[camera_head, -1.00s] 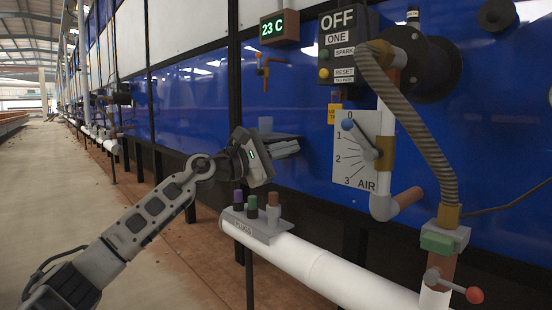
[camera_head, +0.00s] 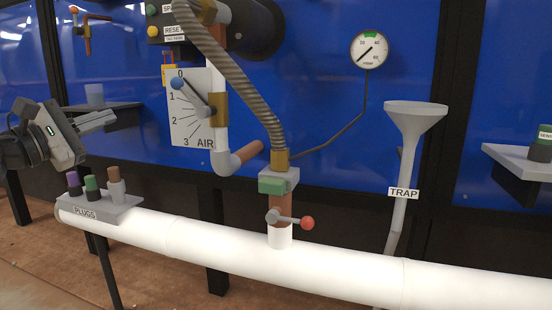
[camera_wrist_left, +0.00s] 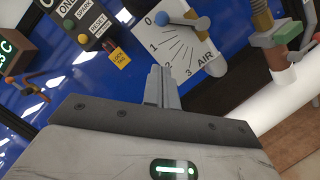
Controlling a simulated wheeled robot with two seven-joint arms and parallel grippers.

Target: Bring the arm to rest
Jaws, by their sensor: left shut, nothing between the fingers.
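My left gripper (camera_head: 106,121) is at the left edge of the head view, with its fingers pointing right. It is shut and empty, in front of a small dark shelf and above the plug rack. In the left wrist view its closed fingers (camera_wrist_left: 162,88) stand against the blue wall, below the AIR dial (camera_wrist_left: 182,45). Nothing is between them. The fingers appear apart from everything around them. My right gripper is not in view.
The plug rack (camera_head: 118,207) holds purple, green and brown-topped plugs on a white pipe (camera_head: 340,262). A red-knobbed valve lever (camera_head: 292,220), ribbed hose (camera_head: 235,75), TRAP funnel (camera_head: 413,122) and gauge (camera_head: 369,49) stand to the right.

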